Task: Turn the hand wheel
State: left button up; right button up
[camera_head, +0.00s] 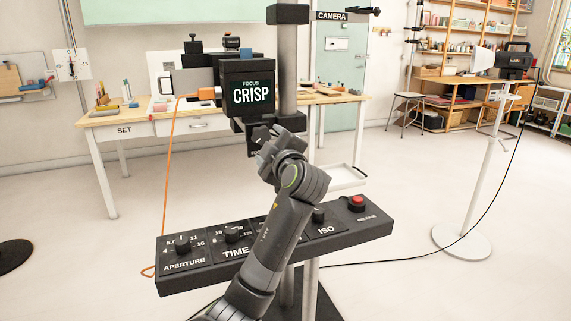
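Below the panel is a dark part with a partly covered label (254,152). No hand wheel shows clearly; one may be hidden behind my gripper there. My arm, seemingly the left one, rises from the bottom, left of centre. Its gripper (266,138) is in front of this dark part, just below the panel. The fingers blend with the dark background, so their opening and any contact cannot be told. My other gripper is out of view.
A black console (345,234) with APERTURE, TIME and ISO knobs and a red RELEASE button (356,203) lies below, partly behind my arm. An orange cable (167,185) hangs left. A lamp stand (487,180) is at right. Open floor surrounds them.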

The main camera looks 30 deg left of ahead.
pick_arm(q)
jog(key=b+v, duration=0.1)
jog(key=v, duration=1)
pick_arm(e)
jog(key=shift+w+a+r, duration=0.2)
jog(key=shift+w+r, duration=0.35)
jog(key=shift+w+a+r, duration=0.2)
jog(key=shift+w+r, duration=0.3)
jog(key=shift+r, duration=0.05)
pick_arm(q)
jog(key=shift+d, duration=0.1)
